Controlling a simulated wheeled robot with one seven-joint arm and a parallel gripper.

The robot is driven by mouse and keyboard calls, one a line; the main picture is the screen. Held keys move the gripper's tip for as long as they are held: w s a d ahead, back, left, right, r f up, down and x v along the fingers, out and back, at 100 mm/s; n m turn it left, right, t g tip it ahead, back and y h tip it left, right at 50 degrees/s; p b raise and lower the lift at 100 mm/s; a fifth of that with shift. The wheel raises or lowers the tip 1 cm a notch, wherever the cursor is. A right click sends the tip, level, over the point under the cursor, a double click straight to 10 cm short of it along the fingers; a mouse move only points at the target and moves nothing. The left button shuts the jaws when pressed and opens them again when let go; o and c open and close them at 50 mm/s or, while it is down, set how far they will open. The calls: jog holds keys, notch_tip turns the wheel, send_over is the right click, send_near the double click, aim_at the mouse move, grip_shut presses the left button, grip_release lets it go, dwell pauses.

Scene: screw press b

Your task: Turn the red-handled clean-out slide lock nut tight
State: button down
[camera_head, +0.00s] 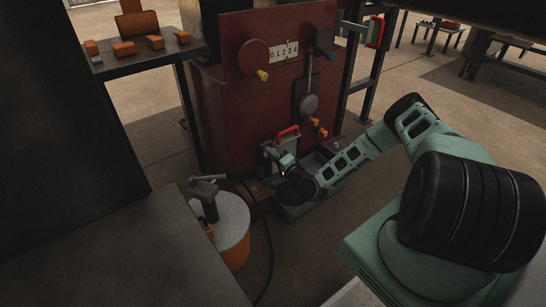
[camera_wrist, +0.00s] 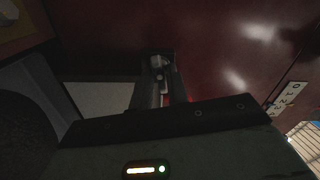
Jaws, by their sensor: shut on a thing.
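The clean-out slide's red handle (camera_head: 288,131) stands low on the front of the dark red press, above a grey slide plate (camera_head: 271,152). My gripper (camera_head: 287,160) reaches in from the right and is at the slide, just below the red handle. In the wrist view, my gripper (camera_wrist: 160,82) points at the press front, and its dark fingers are close around a small grey part, which looks like the lock nut (camera_wrist: 157,62). The gripper body hides most of the nut in the head view. How far the nut is turned cannot be seen.
A grey tray (camera_head: 292,211) lies under the slide. An orange drum (camera_head: 237,248) with a pale lid and a dark hose stands to the left. A dark table (camera_head: 145,63) with orange blocks is at the upper left. Open floor lies behind the press.

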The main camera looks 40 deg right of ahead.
jog(key=m+b, duration=0.4)
jog(key=m, duration=0.8)
jog(key=shift+f+m, duration=0.15)
jog(key=shift+m, duration=0.15)
dwell(0.4)
jog(key=c, duration=1.5)
grip_release()
jog(key=shift+s, duration=0.1)
jog(key=s+p, duration=0.1)
jog(key=s, duration=0.4)
jog(key=s+p, duration=0.2)
jog(key=s, duration=0.4)
jog(key=s+p, duration=0.2)
jog(key=s, duration=0.4)
jog(key=shift+s+d, duration=0.15)
jog(key=shift+d, duration=0.15)
